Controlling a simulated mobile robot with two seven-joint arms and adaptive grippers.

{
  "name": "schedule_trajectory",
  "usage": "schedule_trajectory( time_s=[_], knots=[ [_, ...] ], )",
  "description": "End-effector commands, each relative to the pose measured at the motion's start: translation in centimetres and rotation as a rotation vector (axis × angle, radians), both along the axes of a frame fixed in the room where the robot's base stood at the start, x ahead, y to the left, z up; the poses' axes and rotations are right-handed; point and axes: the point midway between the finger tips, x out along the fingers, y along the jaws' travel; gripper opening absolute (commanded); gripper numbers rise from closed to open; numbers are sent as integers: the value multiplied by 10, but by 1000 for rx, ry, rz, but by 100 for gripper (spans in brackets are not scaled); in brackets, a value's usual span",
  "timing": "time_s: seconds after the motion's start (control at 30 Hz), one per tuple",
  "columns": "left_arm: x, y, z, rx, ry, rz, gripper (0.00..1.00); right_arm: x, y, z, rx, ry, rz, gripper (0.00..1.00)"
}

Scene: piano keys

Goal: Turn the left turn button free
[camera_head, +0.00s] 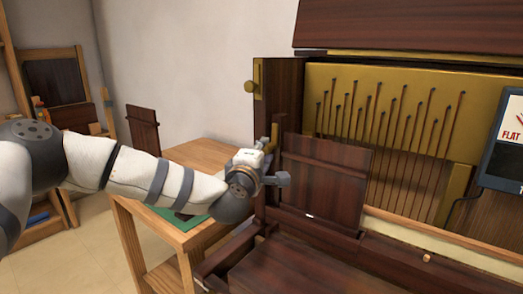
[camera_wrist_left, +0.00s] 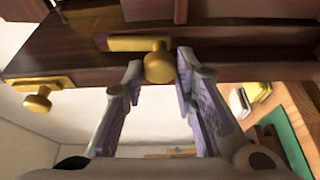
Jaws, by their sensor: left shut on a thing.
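The left turn button (camera_wrist_left: 158,66) is a brass knob on a brass plate, fixed to dark wood. In the left wrist view it sits between the tips of my left gripper (camera_wrist_left: 160,76), which is shut on it. The plate lies lengthwise across that view behind the knob. In the head view my left gripper (camera_head: 270,166) is at the left post of the piano, beside the dark wooden panel (camera_head: 325,180). It largely hides the button there; a brass piece (camera_head: 274,136) shows just above it. My right gripper is not in view.
Another brass knob (camera_head: 252,86) sits higher on the post; a brass knob (camera_wrist_left: 38,99) shows left in the wrist view. A wooden table (camera_head: 200,154) with a green mat stands behind my arm. A tuner (camera_head: 508,140) stands right of the brass plate with its wires.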

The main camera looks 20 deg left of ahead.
Motion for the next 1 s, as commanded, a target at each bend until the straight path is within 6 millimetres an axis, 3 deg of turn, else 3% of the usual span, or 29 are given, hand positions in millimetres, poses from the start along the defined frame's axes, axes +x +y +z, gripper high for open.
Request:
schedule_trajectory(
  time_s=[0.7,0.73,0.8,1.0],
  knots=[
    [0,0,1,-66,22,-1,0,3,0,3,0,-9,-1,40],
    [0,0,1,-66,22,-1,28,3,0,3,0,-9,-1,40],
    [0,0,1,-65,22,-1,44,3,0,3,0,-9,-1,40],
    [0,0,1,-65,22,0,45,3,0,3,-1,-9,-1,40]
  ],
)
